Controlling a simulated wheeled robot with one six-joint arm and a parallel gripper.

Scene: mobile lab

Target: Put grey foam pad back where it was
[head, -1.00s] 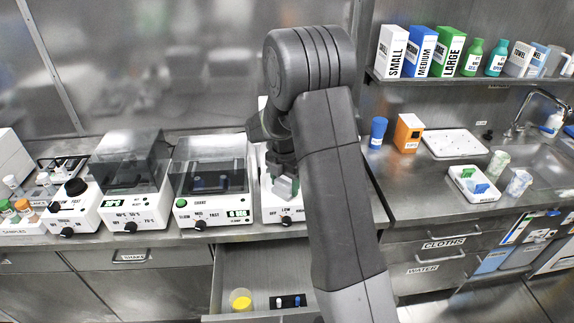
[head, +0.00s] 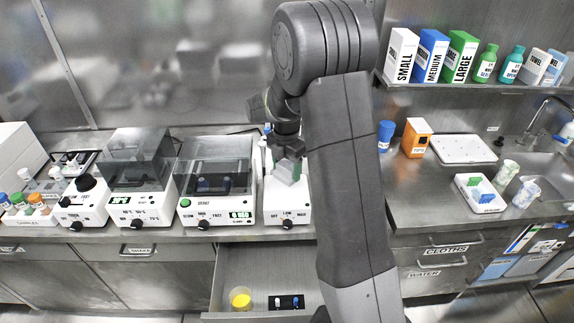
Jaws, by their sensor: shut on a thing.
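My gripper (head: 289,160) hangs down in front of the white device at the middle of the bench. It is shut on a small light grey block (head: 287,174), which looks like the grey foam pad. Whether the pad touches the device I cannot tell. My arm hides the area to the right of the gripper.
An open drawer (head: 240,266) below holds a yellow-filled round container (head: 240,298) and a black rack (head: 286,302) with small vials. A lidded shaker (head: 215,180) stands left of the gripper. Blue (head: 385,135) and orange (head: 416,137) containers stand right.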

